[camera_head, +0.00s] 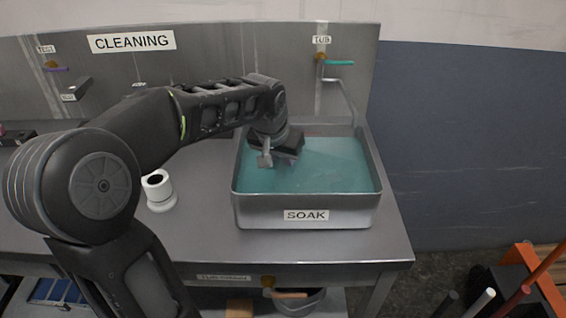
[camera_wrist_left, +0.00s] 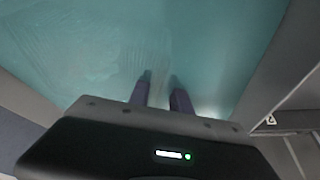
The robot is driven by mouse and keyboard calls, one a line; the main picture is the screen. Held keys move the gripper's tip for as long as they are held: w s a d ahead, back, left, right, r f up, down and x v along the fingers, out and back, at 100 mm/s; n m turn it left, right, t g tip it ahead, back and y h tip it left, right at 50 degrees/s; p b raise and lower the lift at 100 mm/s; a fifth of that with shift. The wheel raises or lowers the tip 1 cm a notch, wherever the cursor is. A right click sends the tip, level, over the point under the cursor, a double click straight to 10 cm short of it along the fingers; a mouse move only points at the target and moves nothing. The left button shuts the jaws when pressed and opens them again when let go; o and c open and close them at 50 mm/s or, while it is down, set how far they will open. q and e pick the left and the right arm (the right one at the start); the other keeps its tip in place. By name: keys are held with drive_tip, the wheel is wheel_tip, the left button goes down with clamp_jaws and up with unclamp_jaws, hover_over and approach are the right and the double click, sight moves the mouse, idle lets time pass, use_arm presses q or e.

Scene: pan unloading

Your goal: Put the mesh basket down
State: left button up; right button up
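I cannot make out a mesh basket in either view. The metal soak tub (camera_head: 250,212), labelled SOAK, holds cloudy teal water (camera_head: 335,178) that hides what lies under it. My left gripper (camera_head: 291,160) is over the back left part of the tub, pointing down. My right gripper is not in view.
A white cylinder with a dark top (camera_head: 160,190) stands on the metal counter (camera_head: 205,225) left of the tub. A tap with a teal handle (camera_head: 338,63) rises behind the tub. An orange frame with rods (camera_head: 535,280) stands on the floor at lower right.

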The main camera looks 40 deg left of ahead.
use_arm(q)
drive_tip(key=shift+r, duration=0.35)
drive_tip(key=v, duration=1.1)
drive_tip(key=shift+s+r, duration=0.25)
